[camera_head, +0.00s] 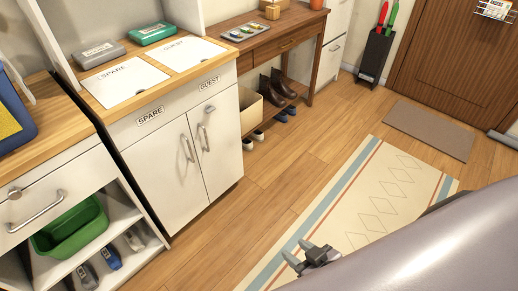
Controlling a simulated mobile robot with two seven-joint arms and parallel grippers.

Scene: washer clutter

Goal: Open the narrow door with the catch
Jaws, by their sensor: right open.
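A white cabinet (140,133) stands at left centre with two shut doors side by side. The left door (160,180) has an upright metal bar handle (187,149). The right door (223,150) looks narrower; its bar handle (204,137) is near the gap between the doors. A small metal piece (208,110) sits above that handle; it looks like a catch, but is too small to be sure. My right gripper (292,255) is open and empty, low in the picture over the rug, well apart from the cabinet. My left gripper is out of view.
A drawer unit with an open shelf holding a green tub (70,228) stands at far left. A wooden table (275,35) with shoes beneath is behind the cabinet. A patterned rug (385,195) lies on the floor. The floor before the doors is clear.

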